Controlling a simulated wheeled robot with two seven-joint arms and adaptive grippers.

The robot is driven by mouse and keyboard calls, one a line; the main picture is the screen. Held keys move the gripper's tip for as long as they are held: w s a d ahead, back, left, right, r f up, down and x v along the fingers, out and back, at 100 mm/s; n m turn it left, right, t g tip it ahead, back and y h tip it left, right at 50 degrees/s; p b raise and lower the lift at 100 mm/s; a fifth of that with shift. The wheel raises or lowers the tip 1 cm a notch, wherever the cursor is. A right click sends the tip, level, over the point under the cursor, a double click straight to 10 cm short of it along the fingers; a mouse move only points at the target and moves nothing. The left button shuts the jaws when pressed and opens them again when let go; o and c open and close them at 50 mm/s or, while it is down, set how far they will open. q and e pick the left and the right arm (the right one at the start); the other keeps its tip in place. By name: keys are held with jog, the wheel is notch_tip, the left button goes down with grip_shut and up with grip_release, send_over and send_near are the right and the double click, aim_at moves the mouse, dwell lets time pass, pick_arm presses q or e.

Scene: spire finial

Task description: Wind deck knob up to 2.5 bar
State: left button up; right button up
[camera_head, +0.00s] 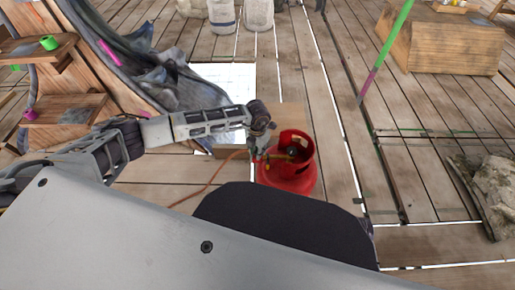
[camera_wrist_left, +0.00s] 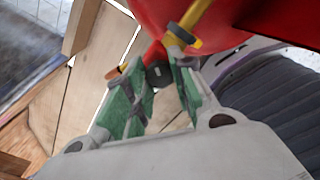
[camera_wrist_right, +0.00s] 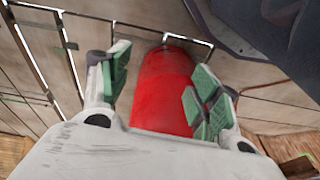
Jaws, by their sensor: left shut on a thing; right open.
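A red gas cylinder (camera_head: 287,180) with a cut-out collar stands on the deck, a brass-yellow fitting inside its collar. My left gripper (camera_head: 262,153) reaches to the collar's left side. In the left wrist view, my left gripper (camera_wrist_left: 158,90) has its green pads closed on a small dark knob (camera_wrist_left: 158,74) with a red part behind it. The yellow fitting (camera_wrist_left: 188,24) runs just beyond, against the red cylinder (camera_wrist_left: 150,12). No gauge reading is legible. My right gripper (camera_wrist_right: 160,90) is open, with the red cylinder (camera_wrist_right: 164,88) showing beyond and between its fingers; contact cannot be told.
An orange hose (camera_head: 207,185) runs left from the cylinder across the planks. A wooden box (camera_head: 290,117) stands right behind it. A wooden frame with shelves (camera_head: 62,110) and grey cloth is at left, a large wooden block (camera_head: 440,42) at back right. Planks to the right are mostly clear.

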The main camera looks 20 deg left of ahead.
pick_arm(q)
jog(key=shift+r+n+p, duration=0.1)
jog(key=shift+n+p, duration=0.4)
jog(key=shift+n, duration=0.5)
jog(key=shift+n+p, duration=0.45)
jog(key=shift+n, duration=0.45)
jog(key=shift+n+p, duration=0.35)
jog(key=shift+n, duration=0.45)
pick_arm(e)
notch_tip(320, 180, down, 8)
jog(key=d, duration=0.1)
jog(key=shift+s+d+r, duration=0.2)
jog(key=shift+s+d, duration=0.05)
jog(key=shift+s, duration=0.2)
pick_arm(q)
jog(key=o, duration=1.1)
jog(key=shift+r, duration=5.9)
